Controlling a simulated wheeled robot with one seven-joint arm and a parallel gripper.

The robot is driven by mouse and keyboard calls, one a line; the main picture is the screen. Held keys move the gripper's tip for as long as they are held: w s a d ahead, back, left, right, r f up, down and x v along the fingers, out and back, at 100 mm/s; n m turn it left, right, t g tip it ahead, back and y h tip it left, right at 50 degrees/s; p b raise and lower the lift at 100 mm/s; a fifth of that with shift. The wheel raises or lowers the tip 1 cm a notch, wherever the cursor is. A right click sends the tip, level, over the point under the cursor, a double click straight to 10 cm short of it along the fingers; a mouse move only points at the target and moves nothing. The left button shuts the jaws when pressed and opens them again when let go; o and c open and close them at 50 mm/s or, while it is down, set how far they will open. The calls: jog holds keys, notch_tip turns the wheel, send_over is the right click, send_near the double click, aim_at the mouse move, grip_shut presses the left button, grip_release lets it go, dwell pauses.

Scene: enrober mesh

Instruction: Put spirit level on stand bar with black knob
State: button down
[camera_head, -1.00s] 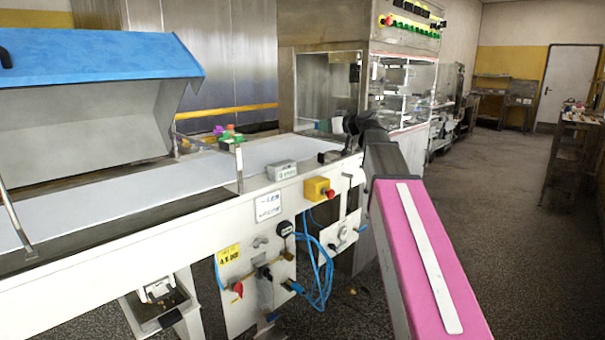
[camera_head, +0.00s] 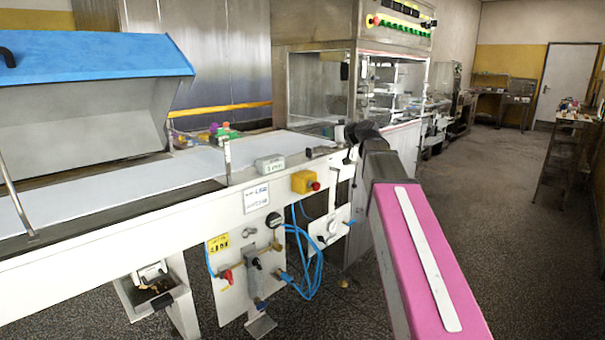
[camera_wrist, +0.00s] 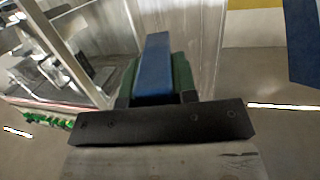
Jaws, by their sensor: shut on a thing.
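In the wrist view my gripper (camera_wrist: 156,98) is shut on a long blue bar with green along its sides, which looks like the spirit level (camera_wrist: 154,65). The bar points away from the dark gripper body. In the head view my arm reaches out toward the machine's far right end, and its dark end hides the fingers and the held bar. A small black part (camera_head: 322,151) lies at the belt's right end; I cannot tell whether it is the stand bar's knob. A thin upright metal bar (camera_head: 227,160) stands at the belt's front edge.
The white conveyor machine (camera_head: 110,240) fills the left, with a blue hood (camera_head: 90,55) and a yellow switch box (camera_head: 304,182). Small coloured things (camera_head: 220,133) sit beyond the belt. A glass-walled cabinet (camera_head: 320,90) stands behind. The floor at right is open.

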jog(key=w+d+f+m+t+h, duration=0.1)
jog(key=d+f+m+t+h, duration=0.1)
jog(key=d+f+m+h, duration=0.3)
jog(key=shift+d+f+m+t+h, duration=0.2)
jog(key=shift+d+m+t+h, duration=0.2)
jog(key=shift+d+m+h, duration=1.05)
jog(key=shift+a+n+h, duration=0.2)
jog(key=shift+n+h, duration=0.25)
jog(key=shift+n, duration=0.2)
